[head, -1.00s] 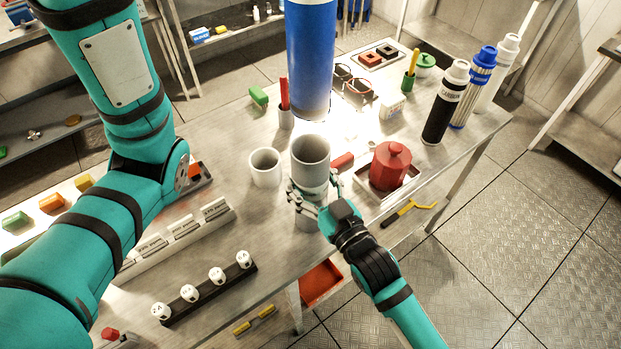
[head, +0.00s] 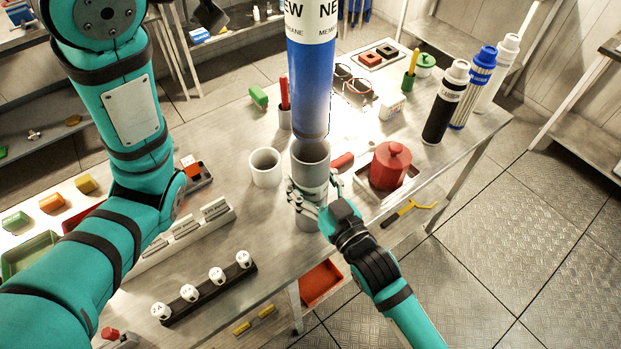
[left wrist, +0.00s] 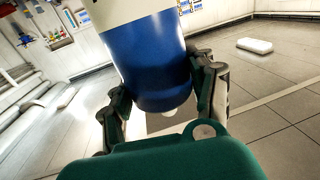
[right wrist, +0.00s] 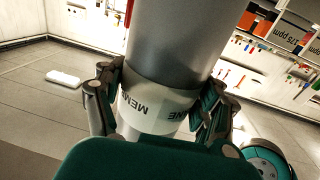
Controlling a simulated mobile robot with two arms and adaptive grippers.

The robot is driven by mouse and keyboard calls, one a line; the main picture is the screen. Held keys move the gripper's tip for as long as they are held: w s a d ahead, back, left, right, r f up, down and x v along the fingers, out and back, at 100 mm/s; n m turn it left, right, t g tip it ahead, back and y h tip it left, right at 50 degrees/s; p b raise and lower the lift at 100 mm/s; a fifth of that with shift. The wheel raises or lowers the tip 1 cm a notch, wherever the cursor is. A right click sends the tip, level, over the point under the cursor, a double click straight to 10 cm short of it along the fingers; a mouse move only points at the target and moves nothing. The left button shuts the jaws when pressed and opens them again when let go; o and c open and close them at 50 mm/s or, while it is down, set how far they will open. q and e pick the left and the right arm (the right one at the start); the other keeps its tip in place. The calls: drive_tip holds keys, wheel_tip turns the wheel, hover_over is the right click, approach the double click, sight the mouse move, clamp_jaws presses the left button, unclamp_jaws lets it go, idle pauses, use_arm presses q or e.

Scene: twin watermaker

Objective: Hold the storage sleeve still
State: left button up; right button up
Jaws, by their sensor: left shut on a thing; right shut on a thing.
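The storage sleeve (head: 309,174) is a grey open-topped tube standing upright at the table's front edge. My right gripper (head: 309,196) is shut around its lower part; the right wrist view shows the fingers (right wrist: 160,88) on both sides of it, at a white label band. A blue cylinder (head: 309,90) with a white "NEW MEMBRANE" label hangs upright over the sleeve. Its lower end overlaps the sleeve's far rim; I cannot tell whether it is inside the mouth. My left gripper (left wrist: 160,88) is shut on this cylinder; its fingers are outside the head view.
A white cup (head: 265,168) stands just left of the sleeve. A red lidded pot (head: 390,166) sits in a tray at right. A rack of white-capped vials (head: 205,290) is at front left. Black, blue and white bottles (head: 446,103) stand at the right end.

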sight(294, 72)
use_arm(q)
drive_tip(key=shift+f, duration=1.5)
drive_tip(key=shift+c, duration=0.2)
drive_tip(key=shift+f, duration=6.7)
